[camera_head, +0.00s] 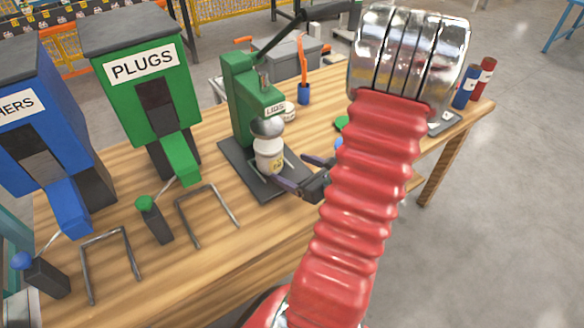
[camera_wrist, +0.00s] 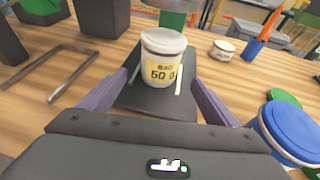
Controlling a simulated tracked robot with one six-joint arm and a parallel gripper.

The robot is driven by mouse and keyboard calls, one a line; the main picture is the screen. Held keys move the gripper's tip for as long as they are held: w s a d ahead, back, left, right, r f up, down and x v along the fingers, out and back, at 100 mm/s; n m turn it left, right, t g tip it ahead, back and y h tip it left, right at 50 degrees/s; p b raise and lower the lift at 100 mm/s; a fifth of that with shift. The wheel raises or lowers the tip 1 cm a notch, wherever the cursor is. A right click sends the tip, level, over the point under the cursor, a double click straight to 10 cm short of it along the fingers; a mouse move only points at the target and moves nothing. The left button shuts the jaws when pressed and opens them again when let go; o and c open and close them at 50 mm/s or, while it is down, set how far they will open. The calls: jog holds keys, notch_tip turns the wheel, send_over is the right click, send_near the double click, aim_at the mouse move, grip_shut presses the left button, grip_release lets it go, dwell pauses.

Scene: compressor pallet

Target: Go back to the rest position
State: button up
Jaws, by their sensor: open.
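My gripper (camera_head: 298,172) is open beside the green press at the middle of the table. In the wrist view my gripper (camera_wrist: 158,98) has its two fingers spread apart, with a white jar (camera_wrist: 162,58) between and beyond them. The jar has a yellow label and a white lid. In the head view the jar (camera_head: 269,157) stands upright on the dark base of the green press (camera_head: 245,105), under the press's round head. My red arm covers part of the table's right side.
A green PLUGS dispenser (camera_head: 145,75) and a blue dispenser (camera_head: 40,125) stand at the left, with wire brackets (camera_head: 205,212) and levers before them. A blue-lidded container (camera_wrist: 288,135) is close at right. Bottles (camera_head: 466,88) stand at the table's far right end.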

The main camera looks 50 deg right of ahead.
dwell(0.8)
